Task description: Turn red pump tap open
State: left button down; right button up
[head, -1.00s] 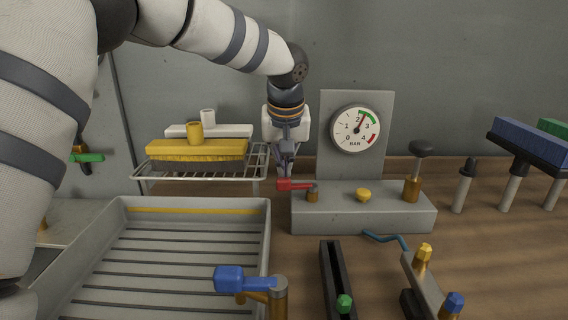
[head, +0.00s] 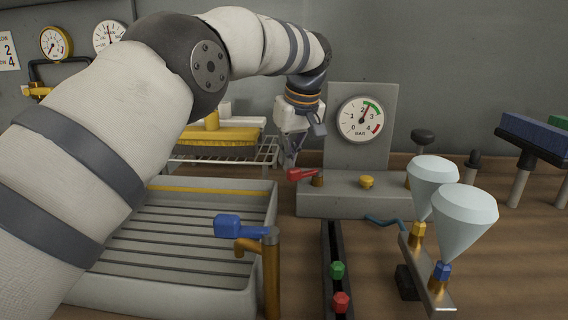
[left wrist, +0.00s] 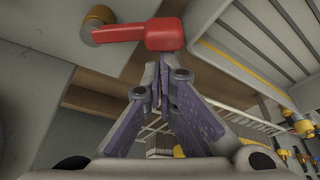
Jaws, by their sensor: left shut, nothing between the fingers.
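The red pump tap (head: 302,174) is a red lever on a brass stem at the left end of the grey pump block (head: 350,198). Its lever points left, off the block's edge. My left gripper (head: 289,164) is at the lever's free end, with its fingers shut and nothing between them. In the left wrist view the red lever (left wrist: 164,34) lies right at the shut fingertips (left wrist: 163,62); I cannot tell whether they touch it. The pressure gauge (head: 361,120) behind the block has its needle between 2 and 3. My right gripper is not in view.
A grey slatted tray (head: 180,298) and a blue-handled tap (head: 240,229) are in front. A wire rack with a yellow brush (head: 208,136) stands behind. Two pale cones (head: 463,225) stand at front right. The yellow knob (head: 367,182) is right of the red tap.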

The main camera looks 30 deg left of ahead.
aim_at(294, 171)
pick_arm(q)
jog(key=n, duration=0.2)
jog(key=s+d+n+g, duration=0.1)
jog(key=n, duration=0.1)
jog(key=s+d+n+g, duration=0.1)
jog(key=n, duration=0.1)
jog(key=shift+d+y+b, duration=0.1)
jog(key=shift+y+b, duration=0.2)
jog(key=shift+s+d+r, duration=0.15)
jog(key=shift+s+d, duration=0.25)
jog(key=shift+d, duration=0.15)
jog(key=shift+s+d, duration=0.15)
jog(key=shift+d, duration=0.3)
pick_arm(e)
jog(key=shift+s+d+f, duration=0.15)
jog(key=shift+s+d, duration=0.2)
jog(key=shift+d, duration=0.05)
pick_arm(q)
jog(key=shift+d, duration=0.15)
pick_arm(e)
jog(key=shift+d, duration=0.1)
